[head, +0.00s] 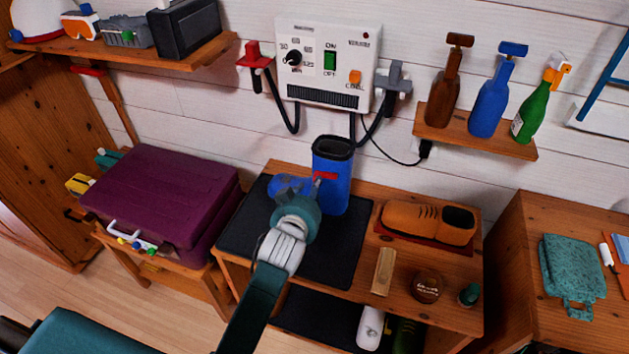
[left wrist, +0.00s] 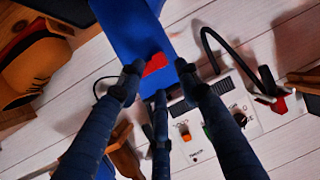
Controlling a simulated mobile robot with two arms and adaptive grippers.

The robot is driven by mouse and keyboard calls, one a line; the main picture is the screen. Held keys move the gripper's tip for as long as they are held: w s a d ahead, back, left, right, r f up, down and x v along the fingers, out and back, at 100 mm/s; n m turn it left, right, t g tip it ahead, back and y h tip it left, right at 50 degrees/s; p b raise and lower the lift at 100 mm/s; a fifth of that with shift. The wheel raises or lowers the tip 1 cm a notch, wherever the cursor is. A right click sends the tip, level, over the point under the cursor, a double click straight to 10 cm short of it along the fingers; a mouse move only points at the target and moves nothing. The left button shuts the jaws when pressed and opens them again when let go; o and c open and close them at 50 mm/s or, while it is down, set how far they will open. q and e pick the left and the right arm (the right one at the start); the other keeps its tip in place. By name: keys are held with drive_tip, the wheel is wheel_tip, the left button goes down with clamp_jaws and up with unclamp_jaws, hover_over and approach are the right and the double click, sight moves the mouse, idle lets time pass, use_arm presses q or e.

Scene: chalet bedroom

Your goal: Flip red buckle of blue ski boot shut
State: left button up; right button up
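The blue ski boot (head: 332,160) stands upright on the dark mat at the back of the wooden bench, its dark opening on top. Its red buckle (head: 325,176) shows on its front, partly hidden by my left gripper (head: 312,186); whether it stands out or lies flat is hard to tell. In the left wrist view the boot (left wrist: 125,25) is upside down, and the red buckle (left wrist: 154,65) lies between the spread fingertips of my left gripper (left wrist: 158,76). The fingers are apart and do not clearly touch the buckle. My right gripper is out of view.
A brown shoe (head: 428,222), a wood block (head: 383,271) and a round tin (head: 427,286) occupy the bench's right side. A wall-mounted control box (head: 327,62) with hoses is behind the boot. A purple case (head: 160,200) stands left. The dark mat (head: 338,256) is clear in front.

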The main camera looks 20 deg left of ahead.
sight(325, 178)
use_arm(q)
drive_tip(key=x, duration=0.5)
drive_tip(key=shift+w+f, duration=0.15)
drive_tip(key=shift+w, duration=0.2)
drive_tip(key=shift+c, duration=0.3)
